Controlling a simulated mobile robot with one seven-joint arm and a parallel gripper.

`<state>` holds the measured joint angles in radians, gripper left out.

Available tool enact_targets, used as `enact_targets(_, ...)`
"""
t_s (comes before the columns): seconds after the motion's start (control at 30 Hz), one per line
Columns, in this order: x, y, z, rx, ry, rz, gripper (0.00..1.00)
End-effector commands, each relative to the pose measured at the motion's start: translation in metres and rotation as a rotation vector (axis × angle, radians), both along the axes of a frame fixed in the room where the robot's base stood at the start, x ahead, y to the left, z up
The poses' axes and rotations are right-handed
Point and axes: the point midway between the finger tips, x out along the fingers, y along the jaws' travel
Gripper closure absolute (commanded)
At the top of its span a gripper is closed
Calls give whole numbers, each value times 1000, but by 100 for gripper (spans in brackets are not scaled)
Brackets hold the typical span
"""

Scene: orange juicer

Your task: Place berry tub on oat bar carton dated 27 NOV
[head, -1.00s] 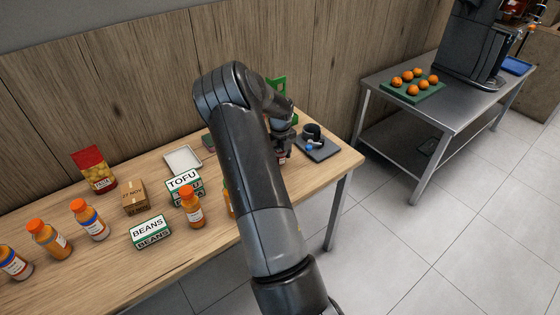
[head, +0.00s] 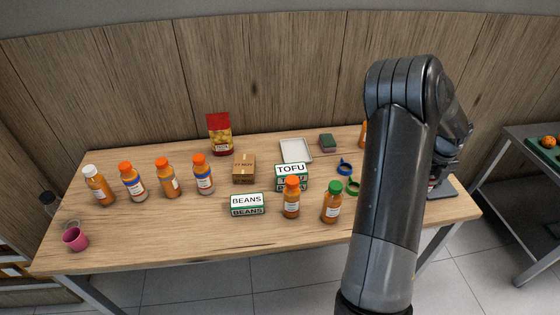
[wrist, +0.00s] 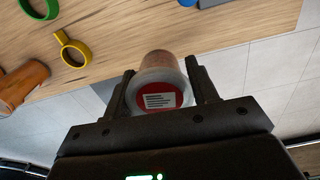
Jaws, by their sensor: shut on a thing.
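The tub (wrist: 160,90), clear-sided with a red and white label, is between the two fingers of my gripper (wrist: 163,88) in the wrist view. My gripper is shut on it and holds it up near the table edge, with floor beyond. In the head view my arm mostly hides the gripper, and I cannot make out the tub. A small brown carton (head: 244,169) with a NOV date stands on the middle of the table, well to the left of my arm. Its day number is too small to read surely. Its top looks bare.
A bean box (head: 246,205) and a tofu box (head: 291,177) stand near the carton. A red-topped bag (head: 220,135) stands behind it. Several orange bottles (head: 203,175) line up to its left. A white tray (head: 296,150) lies right. A pink cup (head: 75,239) is far left.

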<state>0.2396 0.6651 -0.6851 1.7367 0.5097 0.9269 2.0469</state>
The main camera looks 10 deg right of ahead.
Motion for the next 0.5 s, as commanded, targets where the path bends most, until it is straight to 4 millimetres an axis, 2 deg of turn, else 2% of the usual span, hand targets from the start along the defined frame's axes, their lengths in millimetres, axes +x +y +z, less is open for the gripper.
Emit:
enact_targets(0.17, 40, 40, 4, 7, 0, 195, 70)
enact_targets(0.37, 104, 127, 13, 18, 2, 583, 70)
enact_targets(0.5, 139, 195, 21, 20, 2, 860, 70)
